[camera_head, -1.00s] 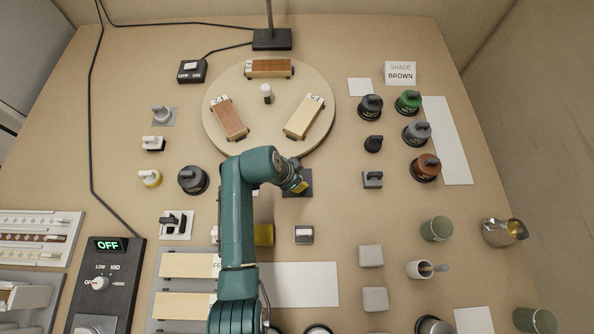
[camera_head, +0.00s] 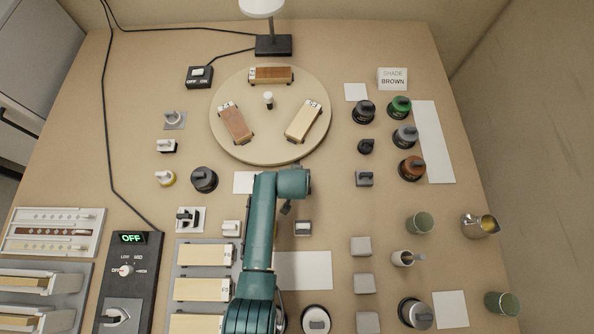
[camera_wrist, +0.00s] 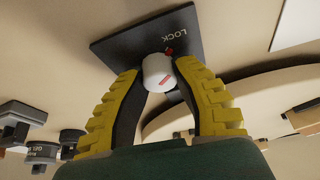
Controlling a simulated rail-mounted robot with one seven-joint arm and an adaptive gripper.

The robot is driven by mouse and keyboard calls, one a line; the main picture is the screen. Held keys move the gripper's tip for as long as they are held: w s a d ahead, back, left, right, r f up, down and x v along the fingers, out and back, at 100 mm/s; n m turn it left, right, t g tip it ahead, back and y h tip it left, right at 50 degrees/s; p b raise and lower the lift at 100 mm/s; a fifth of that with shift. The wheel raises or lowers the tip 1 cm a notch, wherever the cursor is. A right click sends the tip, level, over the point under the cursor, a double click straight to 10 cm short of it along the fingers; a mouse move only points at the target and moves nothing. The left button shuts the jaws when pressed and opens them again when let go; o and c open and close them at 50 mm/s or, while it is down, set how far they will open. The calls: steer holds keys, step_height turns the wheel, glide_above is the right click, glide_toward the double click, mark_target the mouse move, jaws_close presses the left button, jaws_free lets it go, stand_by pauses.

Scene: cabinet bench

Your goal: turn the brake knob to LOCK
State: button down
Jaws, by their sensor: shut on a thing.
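The brake knob (camera_wrist: 159,74) is a white round knob with a red stripe on its face, in the wrist view. It sits on a dark square plate (camera_wrist: 125,45) marked LOCK, with a small red mark between knob and lettering. My gripper (camera_wrist: 160,79) has its yellow-backed black fingers on either side of the knob and is shut on it. I cannot tell exactly where the knob points. In the head view my arm hides the knob, the plate and the fingertips.
A round turntable (camera_head: 270,147) bearing three wooden blocks lies behind the arm. Dark knobs and a green-topped one (camera_head: 399,107) stand to the right. A black control box (camera_head: 128,258) reading OFF stands at the left front. Bare bench shows between the turntable and the right-hand knobs.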

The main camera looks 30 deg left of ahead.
steer(key=shift+s+f+n, duration=0.1)
steer(key=shift+f+n, duration=0.05)
steer(key=shift+n, duration=0.45)
steer(key=shift+f+g, duration=0.1)
steer(key=shift+g, duration=0.2)
steer(key=c, duration=1)
jaws_free()
steer(key=shift+c, duration=0.2)
steer(key=shift+r, duration=0.2)
steer(key=shift+r+y, duration=0.3)
steer(key=v, duration=1.1)
steer(key=shift+s, duration=0.15)
steer(key=shift+r, duration=0.1)
